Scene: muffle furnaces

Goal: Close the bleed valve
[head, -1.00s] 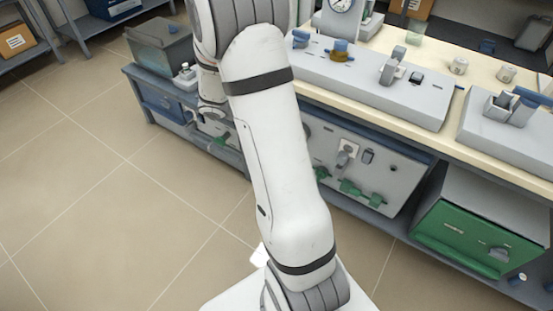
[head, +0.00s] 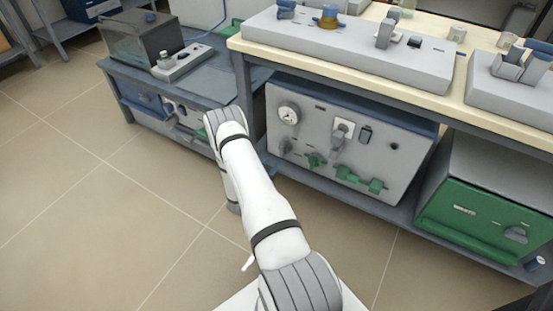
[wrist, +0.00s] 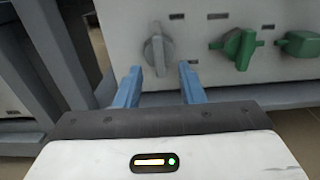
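The grey-white control panel (head: 330,130) sits on the low shelf under the bench. Labels are too small to read, so I cannot tell which one is the bleed valve. In the wrist view, the grey knob (wrist: 158,48) stands with its handle upright, and a green handle (wrist: 240,47) is to its right. My gripper (wrist: 157,84) is open and empty, its blue fingers just below the grey knob.
The table leg (wrist: 55,50) stands close on the left in the wrist view. A green-fronted box (head: 475,210) sits right of the panel. The cream bench top (head: 350,55) overhangs the panel. The floor in front is clear.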

